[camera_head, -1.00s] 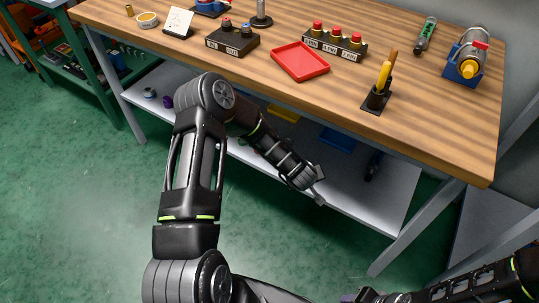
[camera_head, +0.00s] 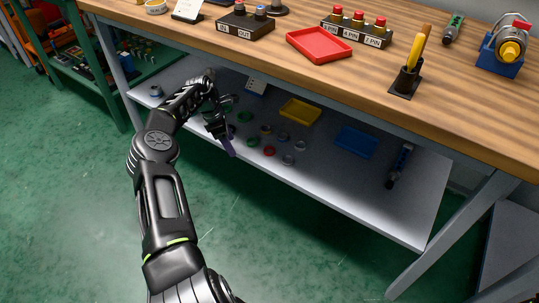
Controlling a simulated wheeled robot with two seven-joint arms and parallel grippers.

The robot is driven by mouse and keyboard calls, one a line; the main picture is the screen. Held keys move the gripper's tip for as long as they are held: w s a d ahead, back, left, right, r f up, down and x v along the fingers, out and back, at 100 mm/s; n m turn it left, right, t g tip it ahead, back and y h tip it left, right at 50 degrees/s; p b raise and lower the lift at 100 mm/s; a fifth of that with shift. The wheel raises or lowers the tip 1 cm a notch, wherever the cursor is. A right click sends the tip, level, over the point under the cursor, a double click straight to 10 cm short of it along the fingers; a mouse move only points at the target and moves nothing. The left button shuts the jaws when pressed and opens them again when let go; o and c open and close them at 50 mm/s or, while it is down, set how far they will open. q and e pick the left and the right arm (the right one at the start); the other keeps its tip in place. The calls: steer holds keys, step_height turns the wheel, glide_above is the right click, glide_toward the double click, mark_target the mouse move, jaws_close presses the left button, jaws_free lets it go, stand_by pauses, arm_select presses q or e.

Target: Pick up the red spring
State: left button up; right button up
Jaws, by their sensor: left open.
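A small red ring-shaped piece (camera_head: 269,151) lies on the grey lower shelf, among other small coloured rings; it is the closest match to the red spring, but it is too small to make out coils. My left gripper (camera_head: 229,147) is open and reaches over the front of the shelf, to the left of the red piece and apart from it. Its finger looks purplish and points down; the gap between the fingers is hard to see. My right gripper is out of view.
The wooden tabletop (camera_head: 470,107) overhangs the shelf (camera_head: 330,195). On the shelf are a yellow tray (camera_head: 300,112), a blue tray (camera_head: 356,142) and a dark tool (camera_head: 399,166). A red tray (camera_head: 319,45) and a black block with red-topped pieces (camera_head: 357,28) are on the table.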

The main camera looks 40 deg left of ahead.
arm_select(q)
steer(key=b, duration=0.3)
glide_toward(270, 153)
steer(key=shift+s+a+f, duration=0.15)
steer(key=shift+a+f, duration=0.15)
steer(key=shift+f, duration=0.4)
steer(key=shift+w+d, duration=0.25)
steer(key=b+x, duration=0.1)
steer(key=x, duration=0.4)
steer(key=shift+w+d, duration=0.1)
steer(key=shift+d, duration=0.05)
steer(key=shift+c, duration=0.3)
jaws_close()
